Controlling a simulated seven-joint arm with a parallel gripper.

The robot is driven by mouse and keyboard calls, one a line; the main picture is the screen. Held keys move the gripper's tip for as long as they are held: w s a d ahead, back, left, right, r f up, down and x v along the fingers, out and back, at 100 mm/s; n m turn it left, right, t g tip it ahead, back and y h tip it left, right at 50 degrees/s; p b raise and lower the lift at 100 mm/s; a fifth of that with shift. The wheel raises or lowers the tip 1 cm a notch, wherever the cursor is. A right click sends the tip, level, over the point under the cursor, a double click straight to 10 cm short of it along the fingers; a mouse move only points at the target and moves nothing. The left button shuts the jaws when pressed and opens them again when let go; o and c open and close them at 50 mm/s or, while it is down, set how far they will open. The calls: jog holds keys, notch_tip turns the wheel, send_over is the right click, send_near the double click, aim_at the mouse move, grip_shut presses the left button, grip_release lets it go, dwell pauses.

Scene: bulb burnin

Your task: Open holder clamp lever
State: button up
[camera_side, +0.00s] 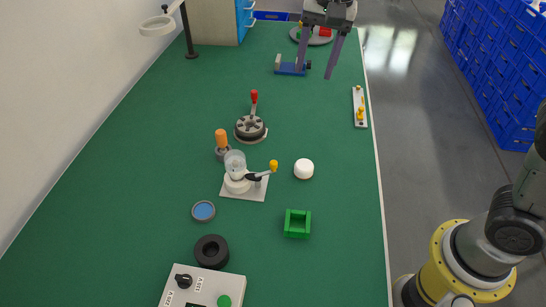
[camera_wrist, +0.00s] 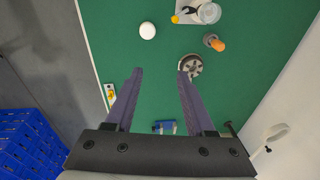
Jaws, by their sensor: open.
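The holder (camera_side: 232,191) is a white base plate with a round white seat, left of centre in the side view. A clear bulb-like glass piece (camera_side: 235,161) stands upright in it. Its dark clamp lever (camera_side: 258,177) points right and ends in a yellow knob (camera_side: 273,165). In the wrist view the lever (camera_wrist: 188,9) and knob (camera_wrist: 175,19) show at the top edge, with the glass piece (camera_wrist: 208,13). I cannot tell the clamp's state for sure. My gripper (camera_side: 314,74) is open and empty, high at the far end, well away from the holder; its fingers (camera_wrist: 160,71) are spread wide.
Near the holder stand an orange-handled tool (camera_side: 221,138), a black round fixture (camera_side: 250,128) with a red lever, and a white dome (camera_side: 303,168). A green square tray (camera_side: 297,224), black ring (camera_side: 211,251) and control box (camera_side: 204,286) lie nearer. The right-hand mat is mostly clear.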

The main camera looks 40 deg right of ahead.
jog(key=w+a+f+g, duration=0.1)
jog(key=w+a+f, duration=0.3)
jog(key=a+f, duration=0.1)
jog(key=n+g, duration=0.1)
send_near(273, 162)
jog(key=shift+h, duration=0.3)
notch_tip(273, 162, down, 9)
jog(key=shift+s+a+r, duration=0.1)
jog(key=shift+r, duration=0.05)
jog(key=shift+c, duration=0.2)
grip_shut()
